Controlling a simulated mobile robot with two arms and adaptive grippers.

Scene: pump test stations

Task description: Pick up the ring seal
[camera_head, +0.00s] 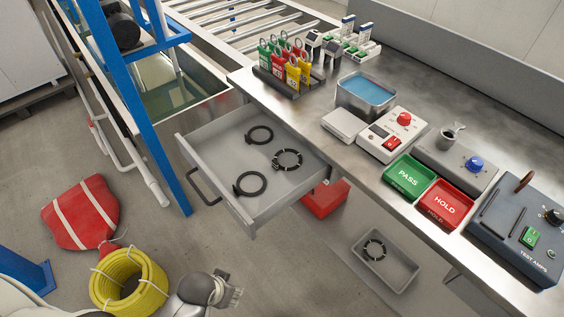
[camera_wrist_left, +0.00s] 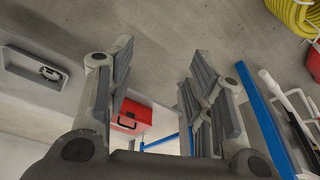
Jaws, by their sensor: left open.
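Three dark rings lie in the open grey drawer (camera_head: 222,139): a back ring (camera_head: 269,130), a middle ring (camera_head: 298,154) with light marks around it, and a front ring (camera_head: 264,188). Another dark ring (camera_head: 367,246) with light marks lies in a grey bin (camera_head: 399,275) below the bench; it also shows in the left wrist view (camera_wrist_left: 50,73). I cannot tell for certain which is the ring seal. My left gripper (camera_head: 229,289) is open and empty over the floor, in front of the drawer and apart from all rings. It also shows in the left wrist view (camera_wrist_left: 158,85).
A coil of yellow hose (camera_head: 153,276) and a red bag (camera_head: 82,212) lie on the floor at left. A blue post (camera_head: 150,120) stands left of the drawer. A red box (camera_head: 325,199) sits under the bench. The bench top holds trays and test devices.

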